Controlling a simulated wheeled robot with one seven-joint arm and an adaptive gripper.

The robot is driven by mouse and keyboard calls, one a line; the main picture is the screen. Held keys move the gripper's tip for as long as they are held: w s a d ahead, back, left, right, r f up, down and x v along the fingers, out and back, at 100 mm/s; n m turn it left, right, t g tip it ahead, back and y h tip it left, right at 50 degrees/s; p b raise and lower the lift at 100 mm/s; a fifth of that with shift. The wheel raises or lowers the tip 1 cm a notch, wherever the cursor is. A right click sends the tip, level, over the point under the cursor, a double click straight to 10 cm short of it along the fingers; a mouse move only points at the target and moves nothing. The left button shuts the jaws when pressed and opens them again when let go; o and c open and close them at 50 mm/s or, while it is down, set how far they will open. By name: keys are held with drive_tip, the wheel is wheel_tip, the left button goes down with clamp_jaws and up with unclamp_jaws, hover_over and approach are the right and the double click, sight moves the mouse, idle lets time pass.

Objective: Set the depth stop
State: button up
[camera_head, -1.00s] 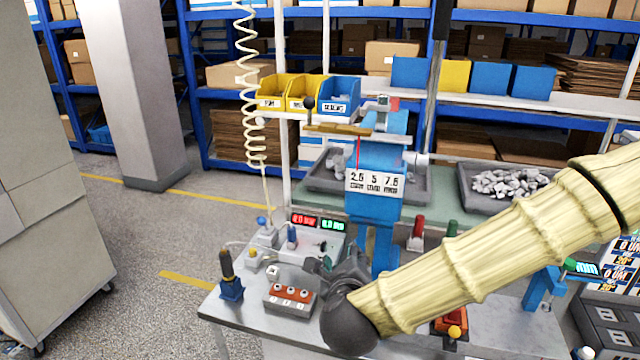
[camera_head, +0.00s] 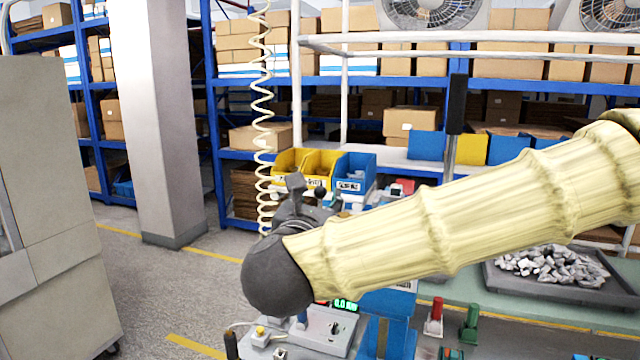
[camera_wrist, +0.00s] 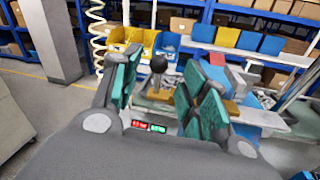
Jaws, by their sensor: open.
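The blue test press (camera_head: 388,312) is mostly hidden behind my arm in the head view. Its depth-stop scale and labels are covered. In the wrist view a black ball knob (camera_wrist: 158,63) on a short stem shows between my fingers, with a brass-coloured bar (camera_wrist: 157,93) below it. My gripper (camera_head: 303,200) is raised in front of the press top; in the wrist view my gripper (camera_wrist: 161,70) is open, its teal pads on either side of the knob. No contact with the knob shows, and how far beyond the fingertips it lies is unclear.
Yellow and blue bins (camera_head: 320,167) stand close behind the gripper, and a coiled cord (camera_head: 262,110) hangs to their left. A black-handled lever (camera_head: 456,105) rises at the right. A grey tray of scrap (camera_head: 555,268) lies farther right. A meter with a green display (camera_head: 345,305) sits below.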

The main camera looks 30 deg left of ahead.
sight(319, 195)
drive_tip(key=shift+p+x, duration=1.05)
drive_tip(key=shift+x, duration=1.7)
clamp_jaws()
